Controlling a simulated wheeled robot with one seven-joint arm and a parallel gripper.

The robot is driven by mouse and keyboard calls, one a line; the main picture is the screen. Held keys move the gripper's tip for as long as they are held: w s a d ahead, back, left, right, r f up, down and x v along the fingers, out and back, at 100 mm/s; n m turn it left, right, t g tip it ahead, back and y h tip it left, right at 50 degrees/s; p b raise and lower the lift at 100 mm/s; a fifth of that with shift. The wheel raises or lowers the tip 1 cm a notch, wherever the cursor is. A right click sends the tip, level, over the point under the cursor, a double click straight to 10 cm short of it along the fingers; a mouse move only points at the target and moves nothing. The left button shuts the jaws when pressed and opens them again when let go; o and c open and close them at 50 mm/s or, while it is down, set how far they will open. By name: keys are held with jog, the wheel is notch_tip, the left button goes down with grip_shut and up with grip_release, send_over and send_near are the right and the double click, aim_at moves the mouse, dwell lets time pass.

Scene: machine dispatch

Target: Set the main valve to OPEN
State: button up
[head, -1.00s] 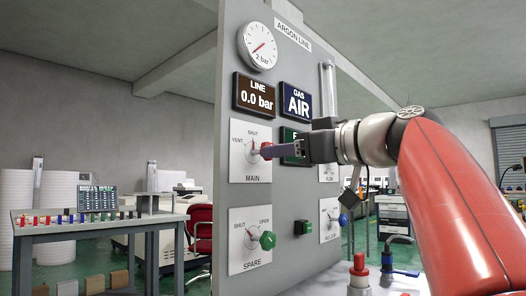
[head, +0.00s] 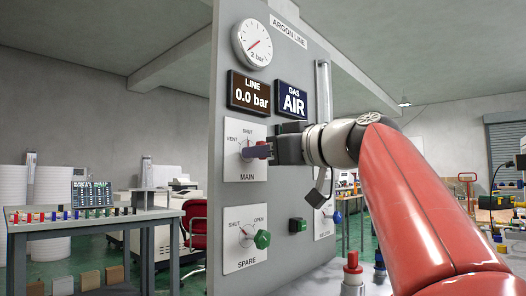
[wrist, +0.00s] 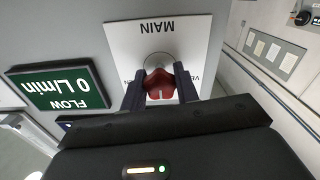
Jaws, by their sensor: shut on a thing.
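The main valve is a red knob (wrist: 160,84) on a white plate marked MAIN (head: 233,166), on the grey panel. In the wrist view, which shows the plate upside down, my gripper (wrist: 160,90) has one finger on each side of the knob and is shut on it. The knob's white mark points to the bottom of that view, away from the word MAIN, which fits the SHUT side. In the head view my gripper (head: 258,150) reaches the plate from the right. It hides most of the knob and the plate's right side; VENT and SHUT can be read.
The LINE display (head: 249,93) reads 0.0 bar and the GAS display (head: 293,98) reads AIR. The FLOW display (wrist: 58,88) reads 0 L/min. A green SPARE knob (head: 262,239) sits below. A work table (head: 90,222) stands at the left.

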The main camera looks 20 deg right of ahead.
jog(key=shift+m, duration=0.4)
jog(key=m+p, duration=0.1)
jog(key=m, duration=0.4)
jog(key=shift+r, duration=0.1)
jog(key=m+p, duration=0.2)
jog(key=m, duration=0.4)
dwell(0.5)
jog(key=o, duration=1)
jog(key=shift+c, duration=0.2)
jog(key=v, duration=0.7)
jog(key=shift+s+d+b, duration=0.15)
jog(key=shift+s+b, duration=0.25)
